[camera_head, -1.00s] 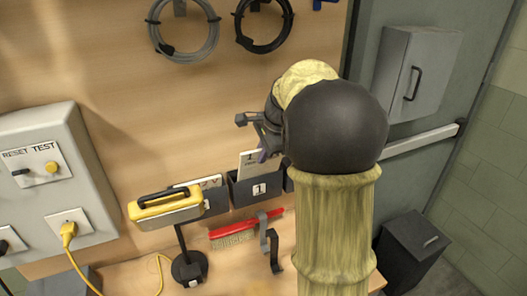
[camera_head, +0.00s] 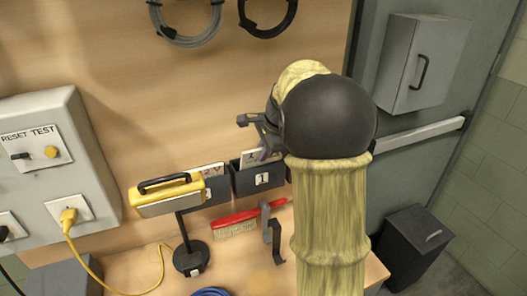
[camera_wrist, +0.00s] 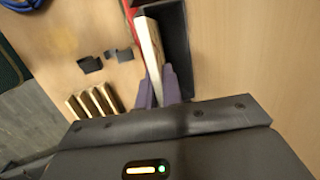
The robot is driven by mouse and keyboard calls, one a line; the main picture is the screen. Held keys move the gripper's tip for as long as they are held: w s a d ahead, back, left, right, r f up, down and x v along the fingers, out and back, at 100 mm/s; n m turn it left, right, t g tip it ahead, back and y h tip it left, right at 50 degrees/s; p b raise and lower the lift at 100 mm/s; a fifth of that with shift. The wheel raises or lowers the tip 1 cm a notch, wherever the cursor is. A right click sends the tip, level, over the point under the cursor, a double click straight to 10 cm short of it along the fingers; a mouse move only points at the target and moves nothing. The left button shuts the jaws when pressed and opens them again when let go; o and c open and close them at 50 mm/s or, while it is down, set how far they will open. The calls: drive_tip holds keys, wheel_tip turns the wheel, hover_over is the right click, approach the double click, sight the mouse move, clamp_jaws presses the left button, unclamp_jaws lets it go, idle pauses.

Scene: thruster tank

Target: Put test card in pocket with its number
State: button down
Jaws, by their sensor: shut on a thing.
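The test card (camera_head: 247,158) is a pale card at the mouth of the dark pocket marked 1 (camera_head: 262,181) on the wooden wall. My gripper (camera_head: 262,152) is at the pocket's top right, mostly hidden by my arm. In the wrist view, my gripper's purple fingertips (camera_wrist: 158,92) are shut on the card (camera_wrist: 151,48), which shows its edge and lies in or against the dark pocket (camera_wrist: 176,45). How deep the card sits cannot be told. Another pocket to the left (camera_head: 214,190) holds a pale card (camera_head: 210,171) and is partly hidden.
A red brush (camera_head: 238,223) and dark hooks (camera_head: 276,240) are below the pockets. A grey control box (camera_head: 45,180) is at left.

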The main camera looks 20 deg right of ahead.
drive_tip(key=c, duration=1.5)
unclamp_jaws()
drive_tip(key=v, duration=1.7)
drive_tip(key=shift+r, duration=0.2)
